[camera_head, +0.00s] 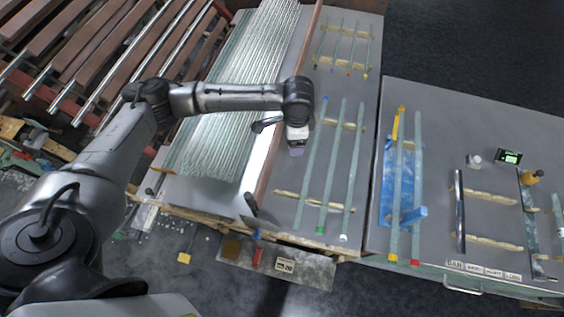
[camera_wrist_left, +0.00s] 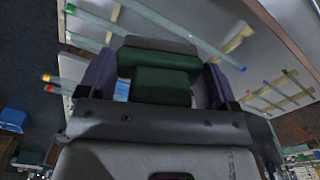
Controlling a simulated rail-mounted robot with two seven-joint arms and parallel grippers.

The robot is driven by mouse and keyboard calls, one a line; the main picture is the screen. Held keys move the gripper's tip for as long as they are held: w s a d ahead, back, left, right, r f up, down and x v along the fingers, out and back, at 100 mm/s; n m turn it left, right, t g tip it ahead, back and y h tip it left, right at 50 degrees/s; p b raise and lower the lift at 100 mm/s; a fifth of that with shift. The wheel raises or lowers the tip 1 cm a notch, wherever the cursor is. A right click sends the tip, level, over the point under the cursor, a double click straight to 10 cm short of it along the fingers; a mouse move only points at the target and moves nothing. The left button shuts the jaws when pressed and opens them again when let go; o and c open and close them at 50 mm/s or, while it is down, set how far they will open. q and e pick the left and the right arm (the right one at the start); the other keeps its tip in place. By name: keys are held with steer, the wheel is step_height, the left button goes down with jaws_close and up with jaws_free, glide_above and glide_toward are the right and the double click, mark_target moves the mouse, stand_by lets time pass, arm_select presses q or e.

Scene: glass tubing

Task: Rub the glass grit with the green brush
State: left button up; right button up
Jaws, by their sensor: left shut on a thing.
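My left gripper (camera_head: 297,145) hangs over the grey table beside the glass rods, pointing down. In the left wrist view its purple fingers are shut on a green block with a grey edge, which looks like the green brush (camera_wrist_left: 162,84). In the head view the gripper mostly hides the brush. Pale crumbs that look like glass grit (camera_head: 196,243) lie scattered on the dark floor below the table's front edge. I cannot make out grit under the gripper. My right gripper is in neither view.
Glass rods (camera_head: 338,165) with coloured ends lie on wooden strips right of my gripper. A ribbed stack of glass tubes (camera_head: 245,75) lies to its left.

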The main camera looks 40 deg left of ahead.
arm_select(q)
steer(key=a+f+m+b, duration=0.1)
steer(key=a+f+b, duration=0.1)
steer(key=f+b, duration=0.3)
steer(key=a+f+m+b, duration=0.1)
steer(key=f+m+b, duration=0.1)
steer(key=f+b, duration=0.4)
steer(key=w+a+f+m+b, duration=0.1)
steer(key=f+b, duration=0.4)
steer(key=f, duration=0.8)
steer(key=shift+a+f+b, duration=0.2)
steer(key=shift+a+b, duration=0.1)
steer(key=shift+a, duration=0.55)
steer(key=shift+f, duration=0.7)
steer(key=shift+w+d, duration=0.1)
steer(key=shift+w+d+r+p, duration=0.2)
steer(key=shift+w+d+p, duration=0.2)
steer(key=shift+d+p, duration=0.4)
steer(key=shift+w+d+f, duration=0.1)
steer(key=shift+w+d, duration=0.2)
steer(key=shift+d, duration=0.3)
steer(key=shift+p, duration=0.3)
